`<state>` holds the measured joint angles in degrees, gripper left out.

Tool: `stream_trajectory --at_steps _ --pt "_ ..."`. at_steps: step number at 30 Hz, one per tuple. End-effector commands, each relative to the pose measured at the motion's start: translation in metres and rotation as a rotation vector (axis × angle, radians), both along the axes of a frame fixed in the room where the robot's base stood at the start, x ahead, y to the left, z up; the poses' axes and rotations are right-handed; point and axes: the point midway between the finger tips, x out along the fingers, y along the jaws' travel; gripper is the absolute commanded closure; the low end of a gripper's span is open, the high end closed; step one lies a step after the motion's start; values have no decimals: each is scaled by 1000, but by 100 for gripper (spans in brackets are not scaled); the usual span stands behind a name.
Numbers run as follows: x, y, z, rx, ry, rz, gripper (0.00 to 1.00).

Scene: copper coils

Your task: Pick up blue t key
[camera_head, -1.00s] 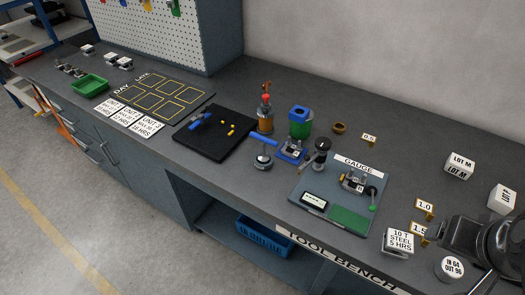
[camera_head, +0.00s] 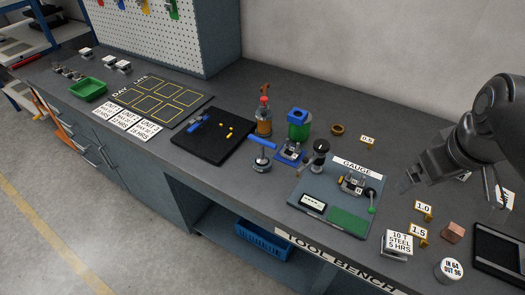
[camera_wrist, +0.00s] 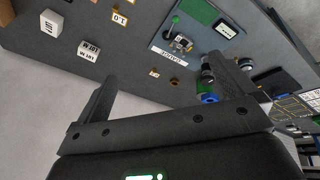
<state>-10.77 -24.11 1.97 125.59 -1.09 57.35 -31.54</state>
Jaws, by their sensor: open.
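A blue T-shaped piece (camera_head: 198,123) lies on the black mat (camera_head: 212,152), left of the bench's middle; it looks like the T key. Another blue bar (camera_head: 283,144) sticks out from a small blue-based device (camera_head: 291,153) to the right of the mat. I cannot tell for certain which one is the key. My gripper (camera_head: 403,186) is over the right part of the bench, well right of both and beyond the gauge board. In the wrist view my gripper (camera_wrist: 168,92) is open and empty, its fingers wide apart. I cannot make out the key there.
A green cylinder with a blue top (camera_head: 299,122), an orange-and-red tool (camera_head: 264,117) and a black-knobbed stand (camera_head: 318,155) stand close together near the mat. The gauge board (camera_head: 310,182), a copper block (camera_head: 453,232) and number tags sit to the right.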

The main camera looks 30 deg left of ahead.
Motion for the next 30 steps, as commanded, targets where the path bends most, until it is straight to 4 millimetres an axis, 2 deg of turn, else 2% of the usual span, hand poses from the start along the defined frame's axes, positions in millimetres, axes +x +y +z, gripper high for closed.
stream_trajectory --at_steps 1,6,11,15,22,27,30 --pt "14 16 2 -32 16 101 0" --pt "54 70 8 -142 53 466 0" --pt "84 129 3 -231 83 812 0" --pt "104 186 -8 -298 102 1117 0" --pt "121 286 -40 -387 123 1619 0" --pt "119 357 -72 -429 127 1973 0" --pt "114 388 -89 -444 124 2136 0"
